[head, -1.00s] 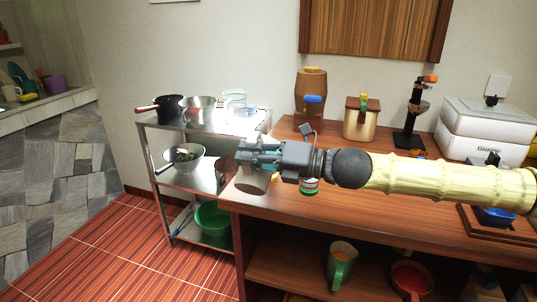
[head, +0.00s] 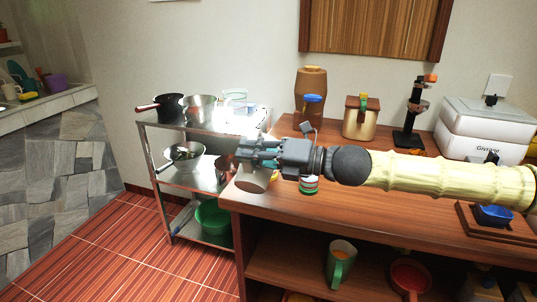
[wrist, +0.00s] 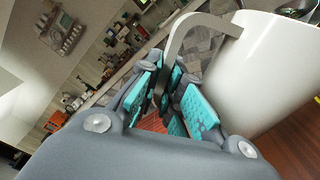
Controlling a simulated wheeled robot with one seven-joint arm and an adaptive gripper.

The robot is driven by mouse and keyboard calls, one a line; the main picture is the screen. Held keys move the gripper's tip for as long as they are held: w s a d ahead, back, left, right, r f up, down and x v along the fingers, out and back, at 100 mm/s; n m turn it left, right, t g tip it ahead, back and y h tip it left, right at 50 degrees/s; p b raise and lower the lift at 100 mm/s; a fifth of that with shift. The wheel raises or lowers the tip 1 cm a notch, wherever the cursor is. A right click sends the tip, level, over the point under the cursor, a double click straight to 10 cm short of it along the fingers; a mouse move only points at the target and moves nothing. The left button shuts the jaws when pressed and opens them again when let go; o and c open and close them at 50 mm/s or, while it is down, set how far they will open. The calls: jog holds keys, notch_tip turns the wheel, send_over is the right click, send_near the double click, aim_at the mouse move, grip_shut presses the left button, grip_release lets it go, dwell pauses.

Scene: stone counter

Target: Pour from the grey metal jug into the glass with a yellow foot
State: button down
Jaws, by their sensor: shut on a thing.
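The grey metal jug (head: 252,182) hangs at the near left corner of the wooden counter. My gripper (head: 250,155) is shut on it. In the wrist view, the jug's smooth pale body (wrist: 262,75) fills the right side, and its bent handle (wrist: 176,42) passes between the teal pads of my gripper (wrist: 172,95). The jug's mouth and contents do not show. A small yellow patch (head: 273,178) shows just right of the jug. It may be the foot of the glass, but my gripper and the jug hide most of that spot, so I cannot tell.
A red, white and green item (head: 309,185) stands under my wrist. A brown dispenser (head: 309,95), a gold canister (head: 361,118) and a white appliance (head: 485,130) stand behind. A metal cart (head: 210,125) with pots is at left. The counter's front middle is clear.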

aim_at(247, 173)
jog(key=shift+w+r+m+p, duration=0.2)
jog(key=shift+r+m+p, duration=0.25)
jog(key=shift+p, duration=0.25)
dwell(1.1)
jog(key=shift+s+f+n+b, duration=0.25)
jog(key=shift+f+n+b, duration=0.2)
jog(key=shift+f+b, duration=0.55)
jog(key=f+n+b, duration=0.1)
jog(key=b, duration=0.1)
jog(key=s+f+n+b, duration=0.1)
jog(key=b, duration=0.1)
jog(key=shift+s+a+f+b, duration=0.1)
jog(key=shift+a+f+b, duration=0.15)
jog(key=shift+b, duration=0.1)
jog(key=shift+r+n, duration=0.15)
jog(key=shift+n, duration=0.15)
jog(key=shift+s+a+f+n+b, duration=0.1)
jog(key=shift+s+f+n+b, duration=0.45)
jog(key=shift+n+b, duration=0.45)
jog(key=s+a+f+n+b, duration=0.1)
jog(key=s+f+n+b, duration=0.3)
jog(key=b, duration=0.6)
jog(key=shift+a+f+n+b, duration=0.2)
jog(key=shift+f+n+b, duration=0.15)
jog(key=shift+f+n, duration=0.95)
